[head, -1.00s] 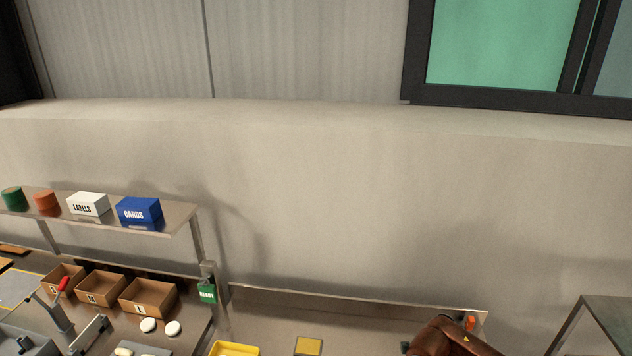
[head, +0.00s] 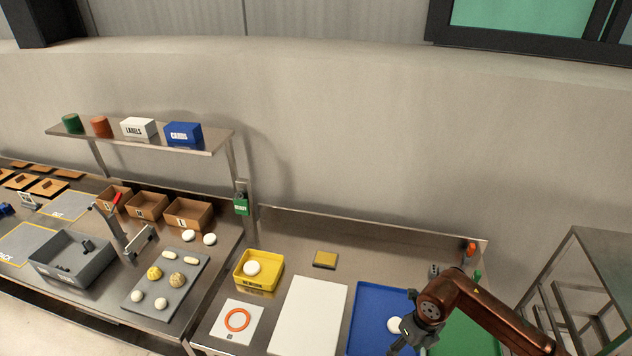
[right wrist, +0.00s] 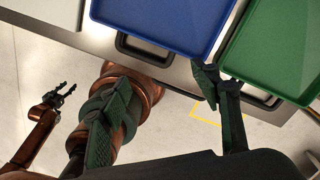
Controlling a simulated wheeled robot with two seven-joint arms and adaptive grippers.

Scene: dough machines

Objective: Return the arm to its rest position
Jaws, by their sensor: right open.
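My right arm comes in from the right in the head view, with its right gripper (head: 402,342) over the front of the bench by the blue tray (head: 370,300). In the right wrist view the right gripper (right wrist: 162,82) has its fingers wide apart with nothing between them. The blue tray (right wrist: 165,22) and green tray (right wrist: 275,45) lie beyond the fingers. My left gripper (right wrist: 62,95) shows small at the left of the right wrist view, away from the bench, fingers apart and empty. It is outside the head view.
A white dough ball (head: 395,324) lies on the blue tray, close to the right gripper. The green tray (head: 465,335) is partly behind my arm. A white board (head: 308,315), yellow bin (head: 259,283) and grey bin (head: 72,260) stand leftward. A metal rack (head: 590,270) stands at right.

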